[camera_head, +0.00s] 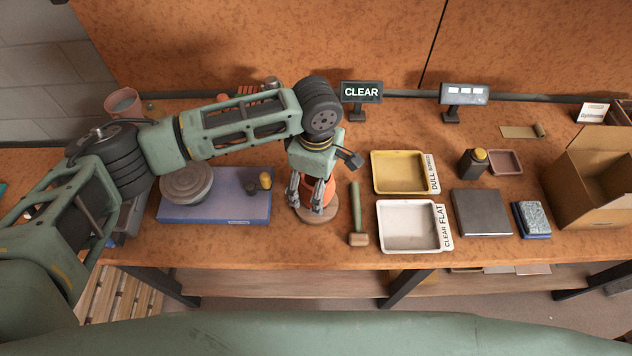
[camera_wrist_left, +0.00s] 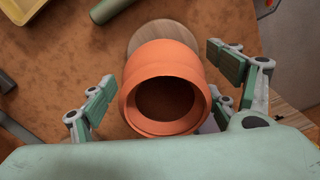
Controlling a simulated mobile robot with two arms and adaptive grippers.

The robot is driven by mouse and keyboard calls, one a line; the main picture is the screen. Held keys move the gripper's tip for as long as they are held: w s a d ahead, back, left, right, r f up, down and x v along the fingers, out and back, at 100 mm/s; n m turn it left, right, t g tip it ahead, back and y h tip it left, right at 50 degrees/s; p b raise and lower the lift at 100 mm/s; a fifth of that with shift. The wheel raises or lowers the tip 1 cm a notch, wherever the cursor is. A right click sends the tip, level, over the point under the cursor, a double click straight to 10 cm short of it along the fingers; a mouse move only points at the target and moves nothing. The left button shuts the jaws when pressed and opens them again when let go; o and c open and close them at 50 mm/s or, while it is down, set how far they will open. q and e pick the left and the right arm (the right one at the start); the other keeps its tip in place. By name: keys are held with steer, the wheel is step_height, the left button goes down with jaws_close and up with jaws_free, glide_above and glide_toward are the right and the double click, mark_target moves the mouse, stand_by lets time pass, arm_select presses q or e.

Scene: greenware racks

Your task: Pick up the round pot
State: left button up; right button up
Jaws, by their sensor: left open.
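The round pot (camera_wrist_left: 166,95) is orange terracotta with an open mouth and a thick rim. In the head view the pot (camera_head: 325,190) stands on a round wooden board (camera_head: 318,215), partly hidden by my left gripper. My left gripper (camera_head: 312,205) points down at the pot. In the left wrist view the gripper (camera_wrist_left: 160,88) is open, with one finger on each side of the pot. A gap shows between the left finger and the pot; the right finger is closer. My right gripper is not in view.
A yellow tray (camera_head: 376,172) and a white tray (camera_head: 382,232) lie further right. A cardboard box (camera_head: 590,200) stands at the far right.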

arm_select(q)
steer(key=shift+s, duration=0.1)
steer(key=shift+c, duration=0.4)
steer(key=c, duration=1.5)
steer(key=shift+r, duration=0.1)
